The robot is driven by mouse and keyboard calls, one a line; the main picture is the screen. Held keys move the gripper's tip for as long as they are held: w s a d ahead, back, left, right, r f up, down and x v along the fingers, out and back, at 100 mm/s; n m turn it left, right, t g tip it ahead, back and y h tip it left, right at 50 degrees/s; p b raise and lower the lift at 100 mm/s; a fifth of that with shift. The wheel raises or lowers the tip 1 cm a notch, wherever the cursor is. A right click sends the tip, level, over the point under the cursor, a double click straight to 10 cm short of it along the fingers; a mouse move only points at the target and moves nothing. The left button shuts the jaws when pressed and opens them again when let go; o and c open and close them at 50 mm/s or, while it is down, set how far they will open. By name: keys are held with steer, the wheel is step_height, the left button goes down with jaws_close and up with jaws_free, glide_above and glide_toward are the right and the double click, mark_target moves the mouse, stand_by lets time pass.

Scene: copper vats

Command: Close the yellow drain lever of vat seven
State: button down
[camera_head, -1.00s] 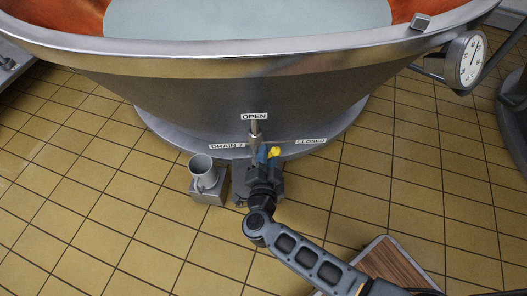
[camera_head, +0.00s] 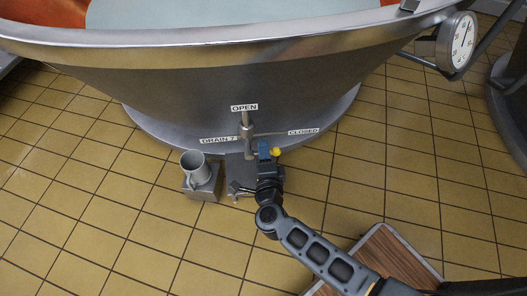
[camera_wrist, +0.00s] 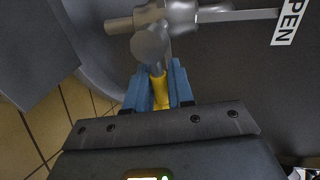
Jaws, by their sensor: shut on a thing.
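Vat seven (camera_head: 215,90) is a large steel and copper vat. Its drain valve (camera_head: 246,128) sits low on the front, with an OPEN label (camera_head: 244,107) above, a DRAIN 7 label (camera_head: 219,140) at left and a CLOSED label (camera_head: 303,132) at right. The yellow drain lever (camera_head: 276,151) shows below and right of the valve, short of the CLOSED label. My gripper (camera_head: 264,150) has its blue fingers on it. In the wrist view the yellow grip (camera_wrist: 160,92) is between the fingers (camera_wrist: 156,84), below the grey valve (camera_wrist: 152,42). The fingers partly hide the lever.
A grey cup (camera_head: 194,166) stands on a metal block (camera_head: 203,184) left of the valve. A dial gauge (camera_head: 462,41) hangs at the vat's right side. A wood-topped piece (camera_head: 389,252) stands at lower right. The tiled floor (camera_head: 110,220) at lower left is clear.

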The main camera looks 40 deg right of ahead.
steer(key=shift+f, duration=0.15)
stand_by(0.4)
steer(key=c, duration=1.1)
jaws_free()
steer(key=shift+c, duration=0.2)
steer(key=p+v, duration=0.1)
steer(key=v, duration=0.7)
steer(key=shift+p, duration=0.4)
